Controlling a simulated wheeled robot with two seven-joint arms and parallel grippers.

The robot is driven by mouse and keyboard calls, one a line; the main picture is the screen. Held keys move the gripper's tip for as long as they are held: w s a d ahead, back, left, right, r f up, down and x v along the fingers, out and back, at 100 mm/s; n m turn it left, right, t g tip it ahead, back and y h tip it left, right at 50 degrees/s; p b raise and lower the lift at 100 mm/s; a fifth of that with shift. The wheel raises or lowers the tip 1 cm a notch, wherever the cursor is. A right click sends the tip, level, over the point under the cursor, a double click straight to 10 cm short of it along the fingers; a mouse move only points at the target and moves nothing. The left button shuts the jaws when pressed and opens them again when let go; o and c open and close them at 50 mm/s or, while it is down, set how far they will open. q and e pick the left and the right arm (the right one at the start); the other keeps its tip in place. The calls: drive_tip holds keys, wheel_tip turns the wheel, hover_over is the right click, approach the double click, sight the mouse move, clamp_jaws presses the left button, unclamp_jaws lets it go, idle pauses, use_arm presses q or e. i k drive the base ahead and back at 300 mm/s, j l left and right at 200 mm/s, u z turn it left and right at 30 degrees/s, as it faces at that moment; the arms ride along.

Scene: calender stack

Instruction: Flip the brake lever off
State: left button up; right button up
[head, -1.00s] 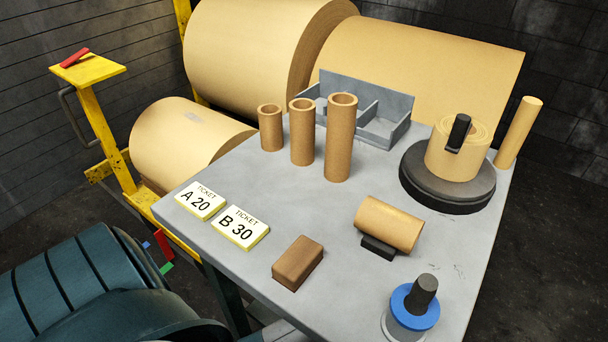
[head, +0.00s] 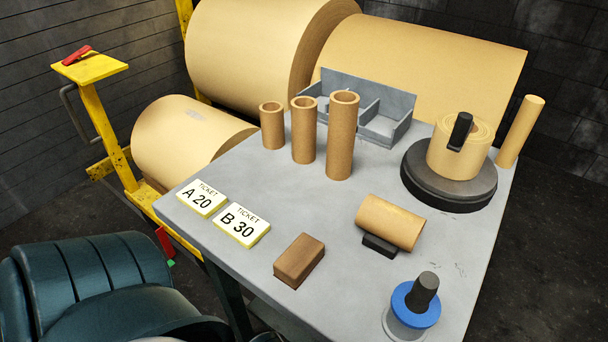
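A small red lever-like piece (head: 77,55) lies on the flat top of a yellow post (head: 92,70) at the upper left. It looks like the brake lever, though no label shows. Another red piece (head: 165,243), with a small green piece (head: 171,263) below it, shows beside the low yellow frame. I cannot tell what these two are. Neither gripper is in view. A dark teal segmented shape, probably my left arm, fills the lower left corner, well below the yellow post and apart from it.
The grey table (head: 345,235) carries upright tubes (head: 341,140), ticket cards (head: 241,224), a brown block (head: 299,260), a lying roll (head: 389,222), a blue-ringed spindle (head: 416,303) and a dark turntable (head: 449,188).

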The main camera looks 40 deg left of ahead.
sight(77, 56)
drive_tip(key=k+j+u, duration=0.1)
drive_tip(key=u, duration=0.6)
drive_tip(key=k+j+u, duration=0.1)
drive_tip(key=u, duration=0.25)
drive_tip(key=j+u, duration=0.1)
drive_tip(key=u, duration=0.7)
drive_tip(key=l+u, duration=0.2)
drive_tip(key=u, duration=0.15)
drive_tip(key=l+u, duration=0.35)
drive_tip(key=j, duration=0.1)
